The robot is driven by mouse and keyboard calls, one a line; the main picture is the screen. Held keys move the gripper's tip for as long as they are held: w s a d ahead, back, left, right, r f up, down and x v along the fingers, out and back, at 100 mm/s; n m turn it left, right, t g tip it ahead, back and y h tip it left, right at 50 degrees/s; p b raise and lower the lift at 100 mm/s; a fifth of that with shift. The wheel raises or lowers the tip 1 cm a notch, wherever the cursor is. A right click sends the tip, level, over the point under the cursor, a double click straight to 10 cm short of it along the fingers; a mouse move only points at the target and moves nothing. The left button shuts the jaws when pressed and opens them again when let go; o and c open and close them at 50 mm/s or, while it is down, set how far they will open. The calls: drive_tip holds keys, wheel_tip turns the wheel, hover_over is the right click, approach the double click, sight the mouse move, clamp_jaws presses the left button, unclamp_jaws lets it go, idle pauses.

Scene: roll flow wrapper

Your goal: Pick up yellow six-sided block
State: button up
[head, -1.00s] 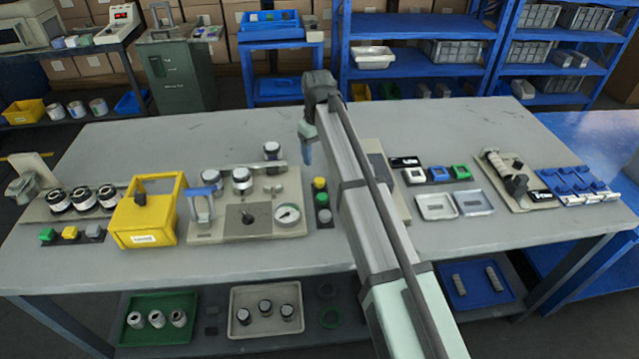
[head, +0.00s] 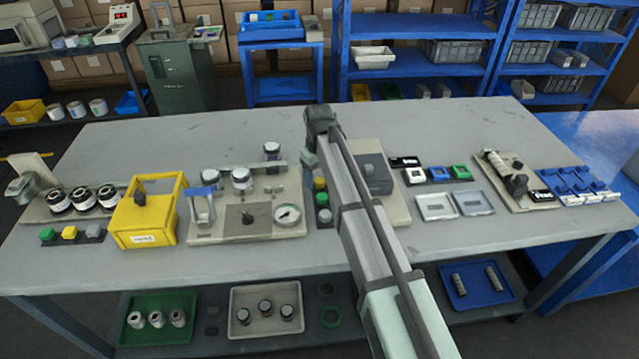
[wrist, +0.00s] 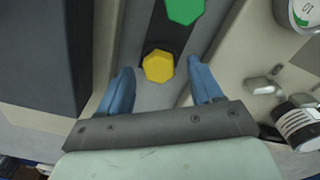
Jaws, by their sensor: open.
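The yellow six-sided block (wrist: 158,66) shows in the wrist view between my two blue fingertips, on a dark strip. In the head view it is at the far end of the strip (head: 319,184), close to my gripper. My gripper (wrist: 160,70) is open and empty, with a gap on each side of the block in the picture. How far the fingertips are above the block is hard to tell. A green six-sided block (wrist: 185,10) lies beside the yellow one on the same strip. A grey block (head: 325,215) is at the strip's near end.
A plate with a gauge (head: 287,214) and jars stands left of the strip. A plate with a grey box (head: 372,174) stands close on the right. A yellow carrier (head: 142,222) and another short row with a yellow block (head: 69,232) are farther left.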

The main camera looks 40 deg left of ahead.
sight(317, 180)
drive_tip(key=c, duration=1.1)
drive_tip(key=shift+r, duration=0.5)
wheel_tip(317, 180, up, 8)
drive_tip(key=r, duration=0.1)
drive_tip(key=shift+s+a+r, duration=0.65)
drive_tip(key=shift+s+a, duration=1.9)
drive_tip(key=shift+a, duration=0.2)
drive_tip(key=shift+s+a+r, duration=0.6)
drive_tip(key=shift+s+a, duration=2)
drive_tip(key=shift+a, duration=0.2)
drive_tip(key=shift+s+a+r, duration=0.65)
drive_tip(key=shift+s+a, duration=1.9)
drive_tip(key=shift+a, duration=0.2)
